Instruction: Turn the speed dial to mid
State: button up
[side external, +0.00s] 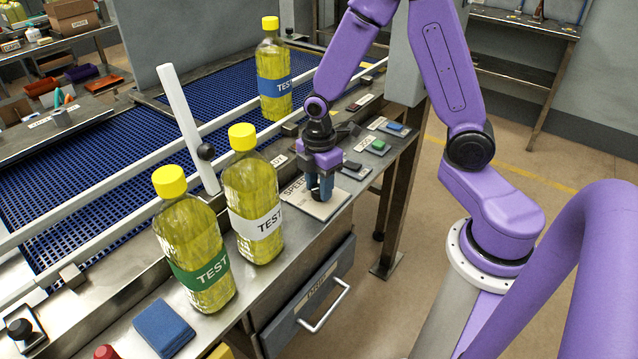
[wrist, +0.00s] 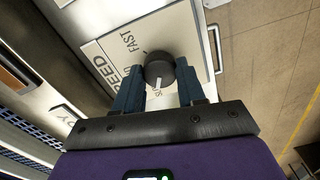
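The speed dial is a round black knob (wrist: 160,67) with a white pointer mark, on a pale plate (wrist: 105,62) lettered SPEED and FAST. In the wrist view the mark points down the picture, away from FAST, towards a partly hidden label starting with S. My gripper (wrist: 160,72) has its blue fingers close against both sides of the knob and appears shut on it. In the side view my gripper (side external: 319,190) points down over the SPEED plate (side external: 322,210), and the knob is mostly hidden between the fingers.
Bottles with yellow caps stand near: green label (side external: 196,255), white label (side external: 254,205), blue label (side external: 273,80). A white lever (side external: 185,125) rises beside the blue conveyor (side external: 80,165). Green (side external: 378,145) and blue (side external: 396,127) buttons lie right of the plate. A drawer (side external: 318,295) is below.

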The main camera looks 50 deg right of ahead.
jog(key=shift+m, duration=0.3)
jog(key=m, duration=1.1)
dwell(0.6)
jog(key=o, duration=1.1)
jog(key=shift+c, duration=0.2)
jog(key=shift+r, duration=0.1)
